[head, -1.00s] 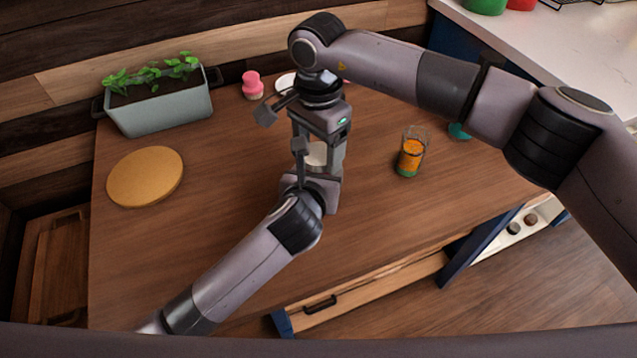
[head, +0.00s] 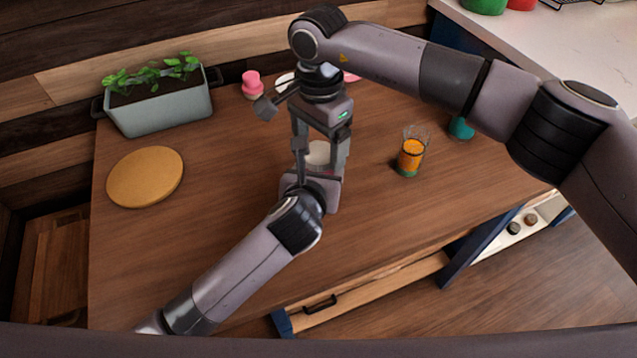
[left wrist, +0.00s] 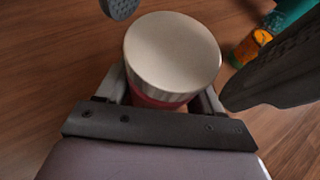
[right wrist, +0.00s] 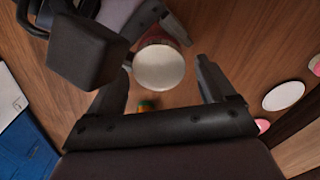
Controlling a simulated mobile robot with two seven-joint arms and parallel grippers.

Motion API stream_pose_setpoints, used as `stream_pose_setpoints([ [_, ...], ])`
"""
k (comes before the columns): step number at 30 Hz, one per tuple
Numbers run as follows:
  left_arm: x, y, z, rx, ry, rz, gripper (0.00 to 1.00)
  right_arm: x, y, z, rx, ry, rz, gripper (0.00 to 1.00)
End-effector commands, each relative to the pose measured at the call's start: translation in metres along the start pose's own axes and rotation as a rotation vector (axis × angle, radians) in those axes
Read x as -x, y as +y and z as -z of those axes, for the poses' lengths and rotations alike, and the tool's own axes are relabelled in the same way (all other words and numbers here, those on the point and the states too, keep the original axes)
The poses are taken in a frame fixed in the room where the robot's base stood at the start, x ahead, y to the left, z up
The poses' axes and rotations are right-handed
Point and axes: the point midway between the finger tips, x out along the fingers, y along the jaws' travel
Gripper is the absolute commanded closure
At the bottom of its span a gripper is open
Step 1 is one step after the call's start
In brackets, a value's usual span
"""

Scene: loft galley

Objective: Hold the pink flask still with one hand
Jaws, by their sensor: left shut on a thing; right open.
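The pink flask shows its pale silver lid (head: 318,155) in the head view, with its body mostly hidden behind the grippers. In the left wrist view the flask (left wrist: 165,95) stands upright with a reddish-pink body under the round lid. My left gripper (head: 317,175) is shut on the body, low over the table. My right gripper (head: 320,158) is open and points down over the flask, its fingers apart on either side of the lid. In the right wrist view the lid (right wrist: 160,68) shows between and beyond the open fingers, with a gap to them.
A glass of orange drink (head: 411,155) stands to the right, with a teal item (head: 461,128) behind it. A round board (head: 145,177) and a planter (head: 160,110) are at left. A pink-capped container (head: 253,84) stands at the back. The table's (head: 190,245) front left is clear.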

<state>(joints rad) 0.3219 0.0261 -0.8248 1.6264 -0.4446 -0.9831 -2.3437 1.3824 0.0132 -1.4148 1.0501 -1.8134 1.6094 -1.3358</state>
Motion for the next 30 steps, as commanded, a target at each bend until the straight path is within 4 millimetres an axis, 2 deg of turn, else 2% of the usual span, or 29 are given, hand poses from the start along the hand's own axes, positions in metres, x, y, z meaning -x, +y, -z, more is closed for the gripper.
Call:
stream_pose_setpoints([
  [1,-0.002,0.003,0.003,-0.003,0.007,-0.007,1.00,0.010,-0.001,-0.003,0.006,-0.005,0.003,0.13],
  [6,-0.001,0.002,0.003,-0.003,0.007,-0.006,1.00,0.031,-0.001,-0.003,0.004,-0.004,0.002,0.13],
  [14,-0.001,0.001,0.003,-0.003,0.007,-0.004,1.00,0.035,0.000,-0.002,0.003,-0.005,0.002,0.13],
  [15,-0.001,0.001,0.003,-0.003,0.007,-0.004,1.00,0.035,0.000,-0.002,0.003,-0.005,0.002,0.03],
  [16,-0.001,0.001,0.003,-0.003,0.007,-0.004,1.00,0.035,0.000,-0.002,0.003,-0.004,0.002,0.00],
  [23,-0.001,0.001,0.003,-0.002,0.007,-0.003,1.00,0.035,-0.001,-0.002,0.002,-0.004,0.002,0.00],
  [26,-0.001,0.001,0.003,-0.002,0.007,-0.002,1.00,0.042,-0.001,-0.002,0.002,-0.003,0.004,0.00],
  [30,-0.001,0.001,0.003,-0.002,0.007,-0.002,1.00,0.064,-0.001,-0.002,0.002,-0.002,0.006,0.00],
])
